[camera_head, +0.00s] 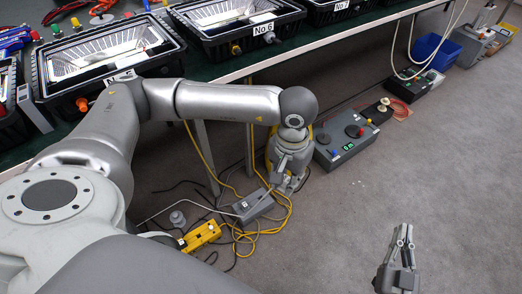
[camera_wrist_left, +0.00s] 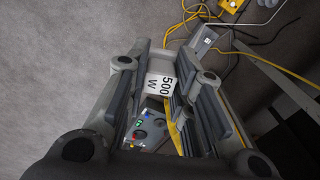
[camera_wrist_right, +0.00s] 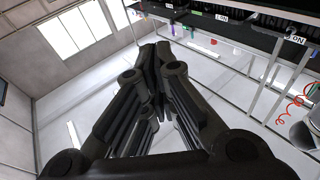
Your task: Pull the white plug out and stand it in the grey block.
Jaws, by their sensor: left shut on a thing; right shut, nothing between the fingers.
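My left gripper (camera_head: 283,185) points down beside the grey block (camera_head: 252,205) on the floor under the bench. In the left wrist view the left gripper (camera_wrist_left: 168,60) is shut on a white piece (camera_wrist_left: 161,84) marked "500 W". Its fingers hide part of it, and I cannot tell whether this is the white plug. The grey block (camera_wrist_left: 203,40) lies beyond the fingertips there, with a pale patch on top. My right gripper (camera_head: 404,232) is shut and empty over bare floor at the lower right; it also shows in the right wrist view (camera_wrist_right: 155,50).
A yellow block (camera_head: 201,236) and a small round grey object (camera_head: 177,218) lie left of the grey block among loose yellow and dark cables. A grey control box (camera_head: 345,137) stands behind my left gripper. The bench (camera_head: 310,40) carries floodlight housings.

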